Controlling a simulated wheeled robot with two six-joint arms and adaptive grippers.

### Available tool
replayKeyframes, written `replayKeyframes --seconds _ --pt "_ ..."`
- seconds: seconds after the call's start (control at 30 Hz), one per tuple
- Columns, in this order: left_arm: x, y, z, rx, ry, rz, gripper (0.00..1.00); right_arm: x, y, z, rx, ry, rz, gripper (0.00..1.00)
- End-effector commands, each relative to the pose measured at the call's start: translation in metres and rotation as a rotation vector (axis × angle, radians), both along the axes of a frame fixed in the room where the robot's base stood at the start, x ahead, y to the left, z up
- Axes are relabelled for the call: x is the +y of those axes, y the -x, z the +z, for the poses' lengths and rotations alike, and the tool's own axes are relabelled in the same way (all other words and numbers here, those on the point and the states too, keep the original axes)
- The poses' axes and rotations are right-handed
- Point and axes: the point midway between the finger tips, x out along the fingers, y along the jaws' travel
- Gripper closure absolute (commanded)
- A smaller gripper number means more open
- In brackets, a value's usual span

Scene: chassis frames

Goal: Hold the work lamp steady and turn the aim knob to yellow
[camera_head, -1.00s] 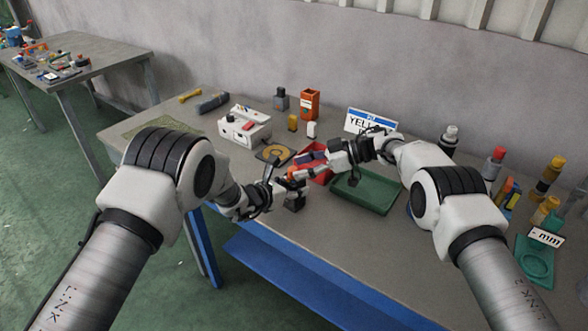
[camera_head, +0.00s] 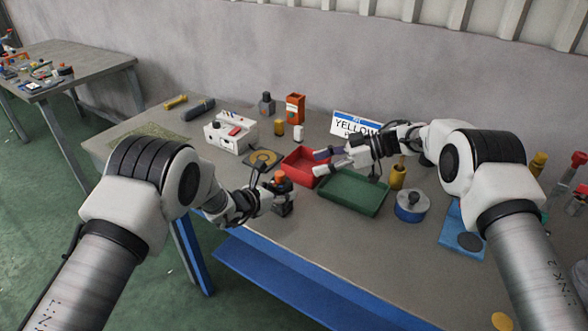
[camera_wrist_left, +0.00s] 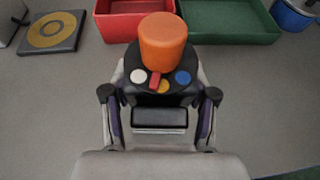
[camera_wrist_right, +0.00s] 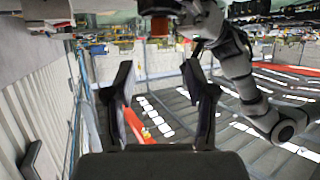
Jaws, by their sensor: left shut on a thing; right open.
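The work lamp (camera_head: 283,200) is a small dark body standing upright at the table's front edge. Its orange top (camera_wrist_left: 162,42) stands above a black dial in the left wrist view. The dial has white (camera_wrist_left: 138,76), yellow (camera_wrist_left: 163,87) and blue (camera_wrist_left: 182,77) spots. A raised red bar (camera_wrist_left: 154,80) lies between white and yellow. My left gripper (camera_head: 274,200) is shut on the lamp's body, one finger on each side (camera_wrist_left: 160,110). My right gripper (camera_head: 318,163) is open and empty, up and right of the lamp, over the trays.
A red tray (camera_head: 290,165) and green tray (camera_head: 350,195) lie behind the lamp. A white box (camera_head: 230,132), disc plate (camera_head: 262,159) and blue round tin (camera_head: 411,206) stand around. Front table is clear.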

Motion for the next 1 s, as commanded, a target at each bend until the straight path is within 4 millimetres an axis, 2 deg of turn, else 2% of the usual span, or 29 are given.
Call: replayKeyframes --seconds 0.17,0.4,0.53,0.7,0.9,0.93,1.0 --pt "0.000 0.000 -0.001 0.002 -0.001 0.000 0.91 0.021 -0.002 -0.009 0.001 0.002 0.001 0.45" --pt "0.000 0.000 -0.001 0.002 -0.001 0.000 0.91 0.074 -0.008 -0.032 -0.001 0.002 0.000 0.45" --pt "0.000 0.000 -0.001 0.001 0.000 0.000 0.91 0.096 -0.011 -0.041 -0.001 0.002 0.000 0.45" --pt "0.000 0.000 -0.001 0.001 0.000 0.000 0.91 0.109 -0.013 -0.046 -0.002 0.001 -0.001 0.45" --pt "0.000 0.000 -0.001 0.001 0.000 0.000 0.91 0.109 -0.013 -0.046 -0.001 0.001 -0.002 0.45" --pt "0.000 0.000 -0.001 0.001 0.000 0.000 0.91 0.109 -0.013 -0.046 -0.001 0.001 -0.002 0.48" --pt "0.000 0.000 -0.001 0.001 0.000 0.000 0.91 0.109 -0.013 -0.046 -0.001 0.001 -0.002 0.73"
